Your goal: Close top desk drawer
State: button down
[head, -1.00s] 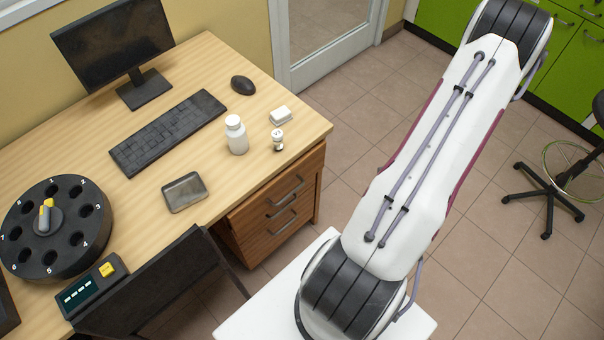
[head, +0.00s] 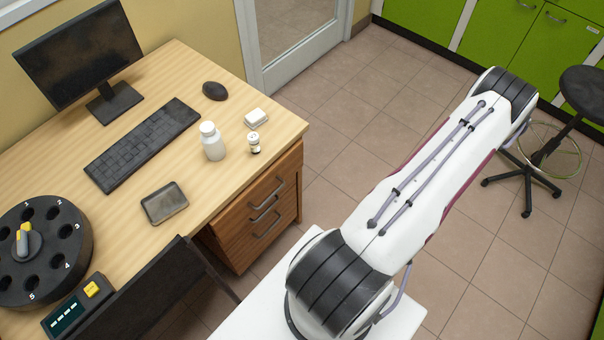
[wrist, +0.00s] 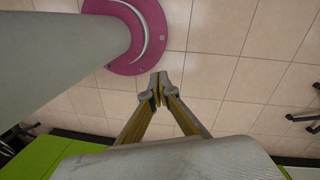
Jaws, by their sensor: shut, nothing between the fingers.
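The wooden desk (head: 190,75) has a brown drawer unit (head: 240,244) under its right end. The top drawer (head: 260,187) is the uppermost front of this unit, just below the desktop, with a dark metal handle. More handles show close below it. From this steep angle I cannot tell how far the top drawer stands out. My gripper (wrist: 157,88) shows only in the wrist view, with its fingertips together and nothing between them. It is over bare floor tiles, and no drawer shows in that view. In the head view my gripper is out of frame, with my arm right of the desk.
A white bottle (head: 211,142), a small vial (head: 254,143) and a white box (head: 256,117) stand near the desk's right edge. A black chair (head: 150,295) is at the desk's front. A stool (head: 545,150) stands at the right. Tiled floor is open right of the drawers.

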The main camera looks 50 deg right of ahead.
aim_at(273, 170)
jog(key=w+f+t+h, duration=0.25)
jog(key=w+t, duration=0.55)
jog(key=w, duration=0.6)
jog(key=w+a+r+m+t, duration=0.1)
jog(key=w+r+t, duration=0.2)
jog(key=r, duration=0.3)
jog(key=w+a+r+m+t, duration=0.1)
jog(key=w+r+t, duration=0.2)
jog(key=r, duration=0.3)
jog(key=w+a+r+t+y, duration=0.1)
jog(key=w+r+t, duration=0.2)
jog(key=r, duration=0.3)
jog(key=shift+a+m+t, duration=0.4)
jog(key=shift+t, duration=0.1)
jog(key=shift+w, duration=0.25)
jog(key=shift+w, duration=6.75)
jog(key=shift+w, duration=0.15)
